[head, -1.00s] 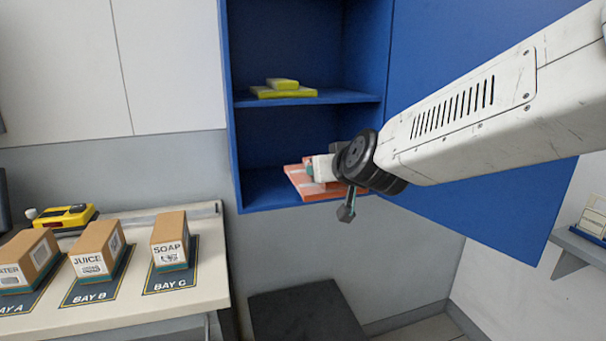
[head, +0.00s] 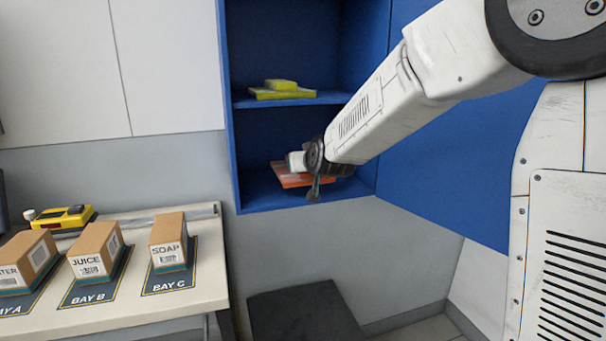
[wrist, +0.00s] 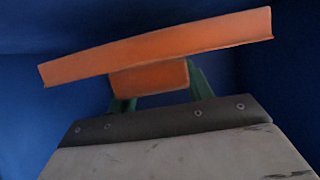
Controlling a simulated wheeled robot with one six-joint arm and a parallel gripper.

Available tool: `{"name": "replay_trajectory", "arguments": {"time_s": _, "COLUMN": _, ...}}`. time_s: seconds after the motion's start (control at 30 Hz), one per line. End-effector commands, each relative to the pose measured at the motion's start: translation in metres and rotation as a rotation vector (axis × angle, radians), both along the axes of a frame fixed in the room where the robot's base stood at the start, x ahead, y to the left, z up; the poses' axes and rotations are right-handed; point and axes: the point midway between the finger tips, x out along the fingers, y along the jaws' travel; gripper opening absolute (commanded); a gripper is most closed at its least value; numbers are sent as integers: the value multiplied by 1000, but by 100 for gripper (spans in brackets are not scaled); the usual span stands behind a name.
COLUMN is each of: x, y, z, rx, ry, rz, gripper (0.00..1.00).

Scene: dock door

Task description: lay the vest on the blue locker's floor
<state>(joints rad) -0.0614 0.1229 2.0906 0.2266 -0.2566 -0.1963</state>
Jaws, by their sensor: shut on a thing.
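My gripper (head: 292,163) reaches into that compartment and is shut on the vest. The vest also shows in the wrist view (wrist: 160,48), as a wide flat orange slab with a smaller orange block under it between the green fingers (wrist: 150,85). The vest is low, close over the locker's floor (head: 258,197); I cannot tell whether it touches. My wrist hides part of it.
A shelf (head: 350,98) above holds a folded yellow-green item (head: 282,91). The blue door (head: 440,170) stands open at right. At left, a counter (head: 190,305) bears boxes, including the SOAP box (head: 168,240), and a yellow device (head: 62,216). A dark box (head: 305,312) stands below.

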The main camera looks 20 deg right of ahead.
Motion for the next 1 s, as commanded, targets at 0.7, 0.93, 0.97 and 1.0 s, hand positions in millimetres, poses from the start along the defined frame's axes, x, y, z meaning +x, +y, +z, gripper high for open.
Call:
{"name": "replay_trajectory", "arguments": {"time_s": 0.7, "x": 4, "y": 0, "z": -33, "rx": 0, "ry": 2, "rz": 0, "gripper": 72}}
{"name": "replay_trajectory", "arguments": {"time_s": 0.93, "x": 4, "y": 0, "z": -33, "rx": 0, "ry": 1, "rz": 0, "gripper": 72}}
{"name": "replay_trajectory", "arguments": {"time_s": 0.97, "x": 4, "y": 0, "z": -32, "rx": 0, "ry": 1, "rz": 0, "gripper": 72}}
{"name": "replay_trajectory", "arguments": {"time_s": 1.0, "x": 4, "y": 0, "z": -31, "rx": 0, "ry": 0, "rz": 0, "gripper": 72}}
